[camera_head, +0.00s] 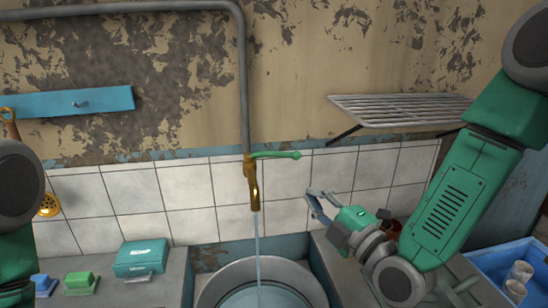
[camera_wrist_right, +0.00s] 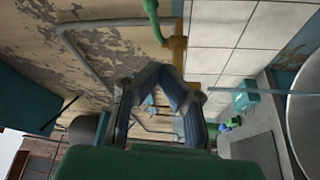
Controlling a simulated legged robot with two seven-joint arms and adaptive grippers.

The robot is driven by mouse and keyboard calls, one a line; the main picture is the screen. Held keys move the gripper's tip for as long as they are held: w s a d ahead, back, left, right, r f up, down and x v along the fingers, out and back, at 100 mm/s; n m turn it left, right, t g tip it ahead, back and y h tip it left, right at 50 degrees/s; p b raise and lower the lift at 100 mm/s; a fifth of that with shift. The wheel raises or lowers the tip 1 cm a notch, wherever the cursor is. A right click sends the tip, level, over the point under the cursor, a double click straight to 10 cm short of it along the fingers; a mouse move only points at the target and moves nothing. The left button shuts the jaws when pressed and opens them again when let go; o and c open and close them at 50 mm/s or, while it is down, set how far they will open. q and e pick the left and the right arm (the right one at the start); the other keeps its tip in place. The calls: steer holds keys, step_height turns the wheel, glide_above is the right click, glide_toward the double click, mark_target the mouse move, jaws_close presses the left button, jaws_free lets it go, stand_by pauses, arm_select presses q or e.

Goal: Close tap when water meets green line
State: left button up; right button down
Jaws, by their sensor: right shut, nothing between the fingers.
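The brass tap (camera_head: 254,185) hangs from a grey wall pipe. Its green lever (camera_head: 275,154) points right, roughly level. A thin water stream (camera_head: 257,240) falls from the spout into a round metal pot (camera_head: 212,291), where water (camera_head: 262,298) shows. I cannot make out a green line. My right gripper (camera_head: 314,200) is shut and empty, right of the spout and below the lever, apart from both. In the right wrist view, the shut fingers (camera_wrist_right: 154,68) are near the brass tap (camera_wrist_right: 178,55) and green lever (camera_wrist_right: 154,22). My left arm shows at the left edge; its gripper is out of view.
A wire rack (camera_head: 400,108) juts from the wall above my right gripper. Teal and green boxes (camera_head: 141,257) stand on the left counter. A blue crate (camera_head: 488,262) holding cups is at the lower right. A blue hook board (camera_head: 75,103) hangs left.

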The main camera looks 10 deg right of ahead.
steer(key=s+n+y, duration=0.1)
steer(key=n+y, duration=0.1)
steer(key=n, duration=0.3)
steer(key=p, duration=0.3)
glide_toward(271, 156)
steer(key=w+a, duration=0.2)
steer(key=a, duration=0.1)
steer(key=shift+w+d+r+h+p, duration=0.15)
steer(key=shift+w+d+r+p, duration=0.15)
steer(key=shift+w, duration=0.2)
steer(key=shift+w+d+r+h+p, duration=0.1)
steer(key=shift+w+r+h+p, duration=0.05)
steer(key=shift+w+r, duration=0.35)
steer(key=shift+w+d+n+g, duration=0.3)
steer(key=shift+w+d, duration=0.05)
steer(key=shift+w, duration=0.4)
